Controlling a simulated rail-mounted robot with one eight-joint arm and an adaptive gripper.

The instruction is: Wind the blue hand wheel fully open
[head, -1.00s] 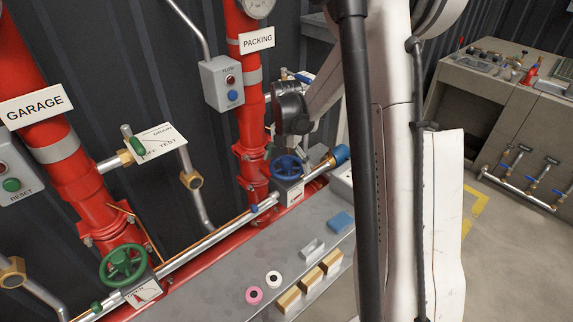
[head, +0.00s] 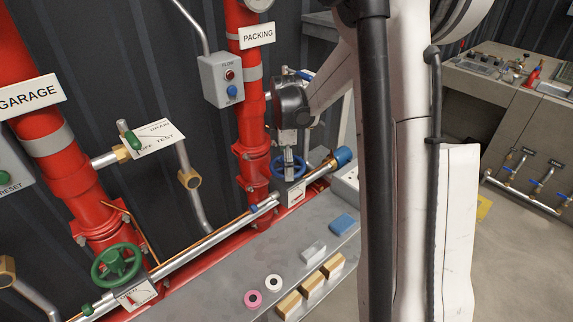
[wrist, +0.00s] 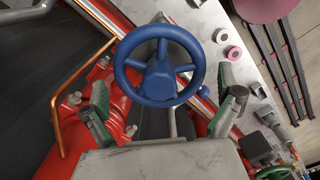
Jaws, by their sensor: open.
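The blue hand wheel (head: 273,168) sits on the pipe below the red PACKING riser in the head view. In the wrist view the wheel (wrist: 158,82) fills the upper middle, with its rim, spokes and hub clear. My gripper (head: 289,170) hangs over the wheel in the head view and hides part of it. In the wrist view my gripper (wrist: 168,97) is open. Its two green-padded fingers stand on either side of the wheel's lower half, apart from the rim. A white indicator plate (head: 296,193) shows below the wheel; its reading is too small to tell.
A green hand wheel (head: 117,264) sits on the same pipe run at the left. Red risers (head: 248,120) and a button box (head: 221,80) stand behind. The grey bench (head: 215,285) holds tape rolls, wooden blocks and a blue block (head: 343,224).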

